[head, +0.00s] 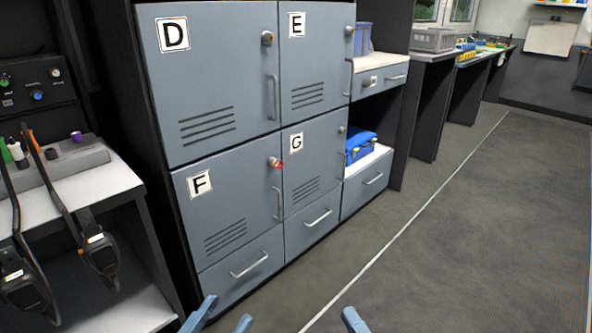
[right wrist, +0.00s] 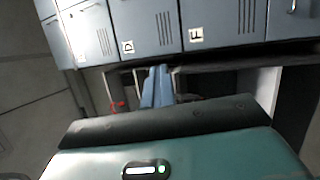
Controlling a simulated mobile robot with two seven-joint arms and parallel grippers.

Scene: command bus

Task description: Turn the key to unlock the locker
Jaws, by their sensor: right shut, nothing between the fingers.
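A small key with a red part (head: 279,164) sits in the lock near the top right corner of locker door F (head: 228,200). Door F looks closed. My left gripper (head: 222,316) shows at the bottom of the head view with its blue fingers apart, empty, well below and in front of the locker. My right gripper (head: 355,320) is at the bottom right of centre, clear of the locker and key. In the right wrist view its blue fingers (right wrist: 157,87) are together with nothing between them. The key is not visible there; door F's label (right wrist: 196,35) is.
Locker doors D (head: 205,70), E (head: 312,60) and G (head: 313,165) are closed, with drawers (head: 250,262) below. A bench (head: 90,175) with hanging handheld devices stands at left. Open shelves hold a blue case (head: 360,145). The aisle floor (head: 450,230) at right is clear.

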